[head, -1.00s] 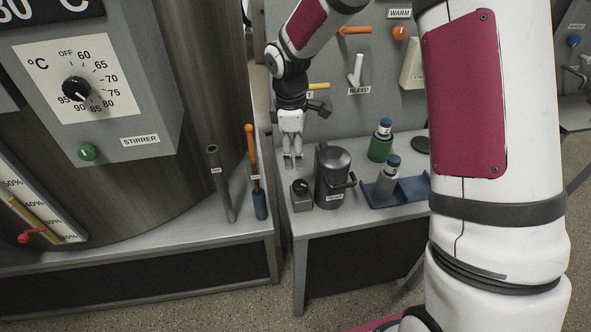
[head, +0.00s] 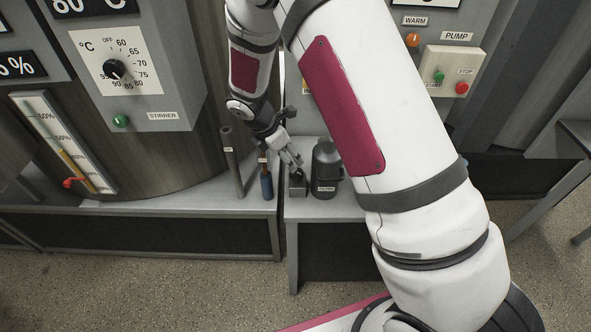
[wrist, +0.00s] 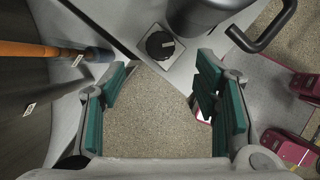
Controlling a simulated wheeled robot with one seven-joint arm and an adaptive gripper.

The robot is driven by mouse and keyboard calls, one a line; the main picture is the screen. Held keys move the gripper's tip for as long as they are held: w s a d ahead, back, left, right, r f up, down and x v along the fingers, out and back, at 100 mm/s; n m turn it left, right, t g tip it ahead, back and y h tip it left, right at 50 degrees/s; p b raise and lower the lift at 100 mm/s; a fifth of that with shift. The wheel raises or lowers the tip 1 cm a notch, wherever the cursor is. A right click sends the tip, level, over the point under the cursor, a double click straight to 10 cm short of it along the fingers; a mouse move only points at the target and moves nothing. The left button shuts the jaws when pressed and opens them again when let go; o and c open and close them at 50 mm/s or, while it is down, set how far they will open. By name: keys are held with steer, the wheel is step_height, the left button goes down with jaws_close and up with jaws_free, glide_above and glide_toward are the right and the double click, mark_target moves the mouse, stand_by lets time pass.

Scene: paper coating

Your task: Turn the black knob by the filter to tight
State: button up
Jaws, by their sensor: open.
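The black knob (wrist: 160,45) sits on a small grey box beside the dark filter canister (wrist: 195,14); its pale pointer mark is toward the right in the wrist view. In the head view the knob's box (head: 298,188) stands just left of the filter (head: 325,172), and the knob itself is mostly hidden behind my fingers. My gripper (head: 292,160) is slanted close to the knob. In the wrist view my gripper (wrist: 163,88) is open and empty, with green pads apart; the knob lies beyond the fingertips, not between them.
An orange-handled tool with a blue end (wrist: 60,50) and a grey rod (head: 231,160) stand to the left. The filter's handle (wrist: 265,35) sticks out right. A gap with speckled floor (wrist: 160,95) lies between the benches. The pump panel (head: 453,70) is at right.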

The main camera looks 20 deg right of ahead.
mark_target(297, 172)
steer(key=p+x, duration=0.1)
steer(key=x, duration=0.8)
steer(key=shift+d+f, duration=0.15)
steer(key=shift+f, duration=0.05)
steer(key=c, duration=1.1)
